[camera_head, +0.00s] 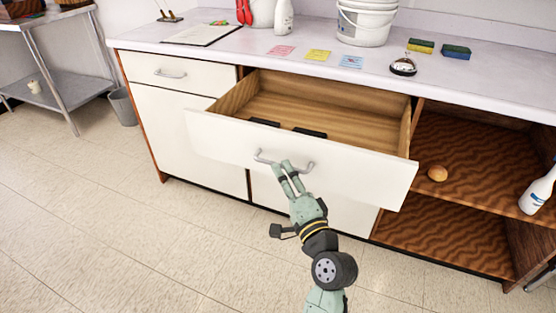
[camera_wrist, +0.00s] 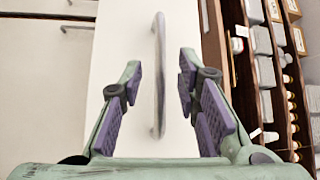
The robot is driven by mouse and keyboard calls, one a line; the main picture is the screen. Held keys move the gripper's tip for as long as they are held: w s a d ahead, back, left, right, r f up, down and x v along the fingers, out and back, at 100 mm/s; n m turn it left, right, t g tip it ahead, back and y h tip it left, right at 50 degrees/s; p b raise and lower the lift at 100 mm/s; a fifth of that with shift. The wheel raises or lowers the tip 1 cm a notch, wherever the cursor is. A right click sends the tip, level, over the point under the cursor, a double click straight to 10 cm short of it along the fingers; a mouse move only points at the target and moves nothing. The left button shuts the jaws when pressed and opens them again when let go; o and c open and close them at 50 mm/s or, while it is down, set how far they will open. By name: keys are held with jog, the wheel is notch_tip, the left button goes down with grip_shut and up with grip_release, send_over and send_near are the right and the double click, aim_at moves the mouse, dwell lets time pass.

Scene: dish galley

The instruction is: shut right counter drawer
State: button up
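The right counter drawer (camera_head: 350,175) is pulled well out, and its wooden inside shows with two dark flat items in it. Its white front fills the middle of the wrist view (camera_wrist: 122,35). A grey bar handle (camera_head: 264,158) is on that front. My gripper (camera_head: 288,165) is at the middle of the handle in the head view. In the wrist view my gripper (camera_wrist: 159,78) is open, with the handle (camera_wrist: 159,60) between its two purple-padded fingers and a gap on each side. I cannot tell how deep the bar lies between the fingertips.
A closed drawer (camera_head: 168,75) is at the left. Open shelves at the right hold a round brown item (camera_head: 437,174) and a white bottle (camera_head: 538,192). The countertop (camera_head: 200,55) bears a bell (camera_head: 403,67), sponges, notes and buckets (camera_head: 366,25).

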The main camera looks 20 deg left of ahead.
jog(key=shift+p+x, duration=0.45)
jog(key=shift+x, duration=1.6)
jog(key=shift+c, duration=0.2)
grip_shut()
